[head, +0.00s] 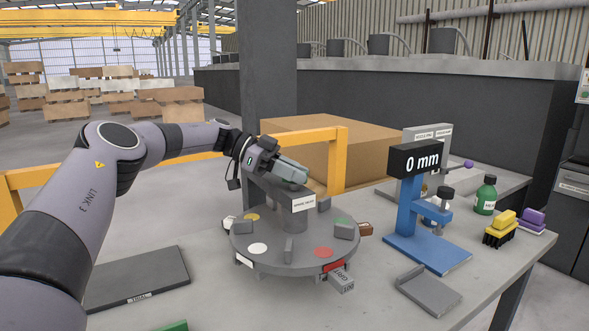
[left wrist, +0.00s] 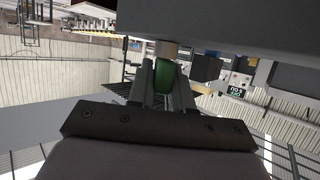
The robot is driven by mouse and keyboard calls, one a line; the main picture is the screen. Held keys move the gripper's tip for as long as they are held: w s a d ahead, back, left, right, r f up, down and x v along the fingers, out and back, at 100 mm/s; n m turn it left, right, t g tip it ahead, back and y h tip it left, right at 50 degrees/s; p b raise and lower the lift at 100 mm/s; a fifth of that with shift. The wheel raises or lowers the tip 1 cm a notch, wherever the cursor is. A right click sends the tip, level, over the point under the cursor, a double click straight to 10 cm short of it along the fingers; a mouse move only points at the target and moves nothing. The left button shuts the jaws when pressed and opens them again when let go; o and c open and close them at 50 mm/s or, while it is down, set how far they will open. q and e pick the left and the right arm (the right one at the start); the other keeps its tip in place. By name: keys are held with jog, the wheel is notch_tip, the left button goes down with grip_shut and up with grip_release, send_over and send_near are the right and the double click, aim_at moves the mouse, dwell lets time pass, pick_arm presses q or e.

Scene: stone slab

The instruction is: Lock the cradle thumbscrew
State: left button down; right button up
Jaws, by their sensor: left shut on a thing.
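A dark grey block with a white label (head: 304,202) stands on the post in the middle of a round grey turntable (head: 265,261). My left gripper (head: 299,174) reaches in from the left and is at the top of this block. In the left wrist view its fingers (left wrist: 165,88) are shut on a green knob (left wrist: 164,76) with a tan part beyond it, close against a large dark surface (left wrist: 230,22). The knob appears to be the cradle thumbscrew; in the head view the fingers hide it. My right gripper is not in view.
The turntable carries coloured discs and small grey blocks. A blue stand with a "0 mm" display (head: 415,160), a green bottle (head: 485,196) and yellow and purple brushes stand to the right. A dark flat plate (head: 138,279) lies left. A yellow rail (head: 337,160) runs behind.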

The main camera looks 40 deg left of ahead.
pick_arm(q)
jog(key=shift+f+m+g, duration=0.1)
jog(key=shift+m+g, duration=0.3)
jog(key=shift+g, duration=0.2)
jog(key=c, duration=1.1)
grip_release()
jog(key=shift+t, duration=0.3)
